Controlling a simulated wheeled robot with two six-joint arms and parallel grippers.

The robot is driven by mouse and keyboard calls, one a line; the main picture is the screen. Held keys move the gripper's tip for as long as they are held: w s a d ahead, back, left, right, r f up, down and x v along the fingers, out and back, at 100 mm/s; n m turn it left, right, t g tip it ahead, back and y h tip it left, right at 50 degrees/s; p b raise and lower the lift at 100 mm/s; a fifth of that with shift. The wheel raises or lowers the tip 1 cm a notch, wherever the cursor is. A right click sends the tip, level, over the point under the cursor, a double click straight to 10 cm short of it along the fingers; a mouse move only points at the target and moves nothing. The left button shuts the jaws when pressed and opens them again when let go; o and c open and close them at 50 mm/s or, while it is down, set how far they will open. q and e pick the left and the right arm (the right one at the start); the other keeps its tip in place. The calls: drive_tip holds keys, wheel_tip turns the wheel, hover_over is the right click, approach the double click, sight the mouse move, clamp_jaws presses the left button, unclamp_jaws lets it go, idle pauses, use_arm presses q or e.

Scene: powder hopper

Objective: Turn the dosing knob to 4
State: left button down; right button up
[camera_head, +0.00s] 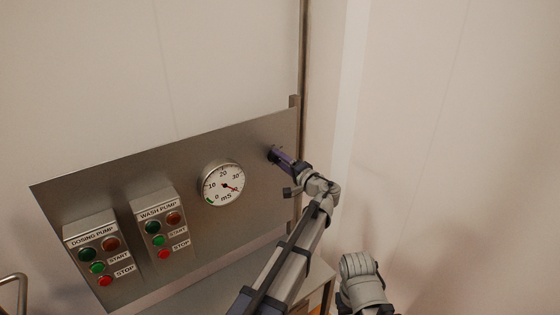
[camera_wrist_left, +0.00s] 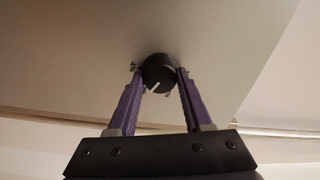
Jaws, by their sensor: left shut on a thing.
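The dosing knob (camera_wrist_left: 158,72) is a round black knob with a white pointer line, on the grey metal panel (camera_head: 130,175). In the left wrist view its pointer line slants toward the lower left of the picture. My left gripper (camera_head: 274,154) reaches the knob at the panel's right end. Its purple fingers are shut on the knob from both sides, as the left wrist view (camera_wrist_left: 158,80) also shows. The scale marks around the knob are small and partly hidden, so I cannot read the number. In the head view the gripper covers most of the knob.
A round mS gauge (camera_head: 223,183) sits left of the knob. The wash pump box (camera_head: 160,225) and dosing pump box (camera_head: 96,250) with coloured buttons are further left. Part of my other arm (camera_head: 361,285) shows at the lower right. The wall right of the panel is bare.

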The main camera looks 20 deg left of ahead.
use_arm(q)
drive_tip(key=m, duration=0.6)
drive_tip(key=shift+m, duration=0.4)
drive_tip(key=m, duration=0.5)
drive_tip(key=shift+s+f+m+t, duration=0.1)
drive_tip(key=shift+m+t, duration=0.2)
drive_tip(key=shift+c, duration=1.6)
unclamp_jaws()
drive_tip(key=v, duration=0.7)
drive_tip(key=shift+s+d, duration=0.2)
drive_tip(key=shift+s, duration=0.1)
